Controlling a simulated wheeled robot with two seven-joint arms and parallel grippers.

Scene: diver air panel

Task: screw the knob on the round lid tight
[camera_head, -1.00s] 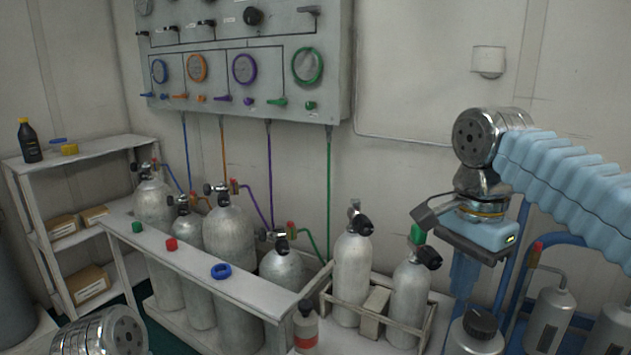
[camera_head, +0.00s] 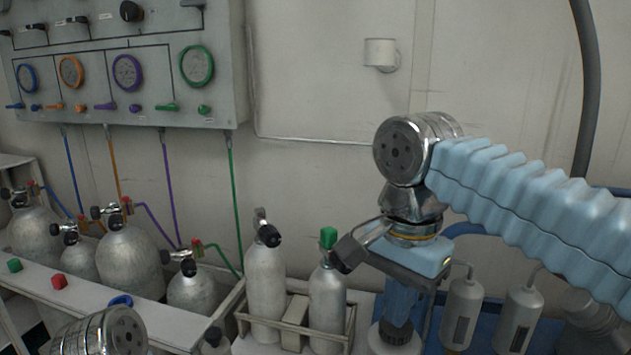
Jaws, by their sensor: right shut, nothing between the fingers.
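A dark round knob (camera_head: 396,333) shows low in the head view, right of centre. It sits on top of a pale round part, seemingly the lid, which is largely cut off by the bottom edge. My right gripper (camera_head: 394,320) points down directly above the knob in the picture, with its blue fingers shut and nothing held. The fingertips overlap or nearly meet the knob's top; I cannot tell whether they touch it. My left gripper is out of view; only a metal joint of my left arm shows at bottom left.
Two grey cylinders, one with a green knob (camera_head: 328,238), stand in a wooden crate (camera_head: 243,322) left of my gripper. Two grey bottles (camera_head: 461,312) hang close on its right. Larger cylinders (camera_head: 130,262) stand behind a white rack at left, under a gauge panel (camera_head: 140,100).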

